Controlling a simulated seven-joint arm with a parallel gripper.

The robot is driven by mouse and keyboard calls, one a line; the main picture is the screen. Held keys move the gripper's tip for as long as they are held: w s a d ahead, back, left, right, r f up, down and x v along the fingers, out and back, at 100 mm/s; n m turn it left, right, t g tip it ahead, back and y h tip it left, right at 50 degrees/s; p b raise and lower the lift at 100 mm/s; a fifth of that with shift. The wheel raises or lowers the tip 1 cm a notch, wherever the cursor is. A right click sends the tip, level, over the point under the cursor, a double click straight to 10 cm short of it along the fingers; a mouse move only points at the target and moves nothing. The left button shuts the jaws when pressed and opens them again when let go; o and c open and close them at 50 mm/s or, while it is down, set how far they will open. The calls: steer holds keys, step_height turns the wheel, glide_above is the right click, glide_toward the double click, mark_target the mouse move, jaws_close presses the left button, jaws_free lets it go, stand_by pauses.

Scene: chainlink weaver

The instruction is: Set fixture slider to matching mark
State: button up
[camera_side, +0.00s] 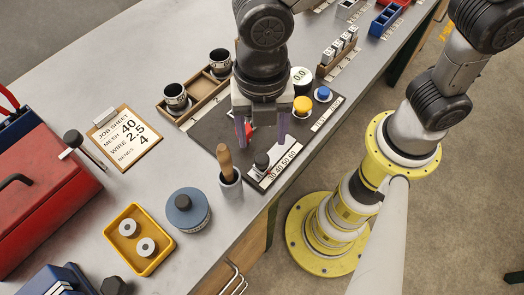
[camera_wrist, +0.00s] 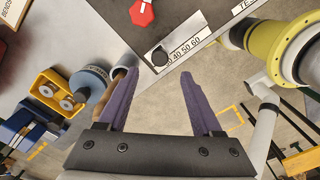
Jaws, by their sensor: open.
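The fixture slider has a black knob (camera_side: 261,161) at the near left end of a white scale strip (camera_side: 286,163) marked 30 40 50 60. In the wrist view the knob (camera_wrist: 160,56) stands by the 30 end and partly covers that number. In the wrist view my gripper (camera_wrist: 158,76) is open, with the knob just beyond the fingertips. Contact with the knob is not visible.
A cup with a wooden-handled tool (camera_side: 230,178) stands close left of the slider. A red knob (camera_wrist: 142,12) sits on the board. Yellow (camera_side: 303,106) and blue (camera_side: 323,94) buttons and a 0.0 readout (camera_side: 300,76) lie behind. The bench edge is close on the right.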

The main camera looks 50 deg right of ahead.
mark_target(262, 158)
step_height(262, 158, down, 8)
steer(key=shift+r, duration=0.25)
jaws_close()
stand_by(0.4)
steer(key=shift+r, duration=0.1)
stand_by(1.0)
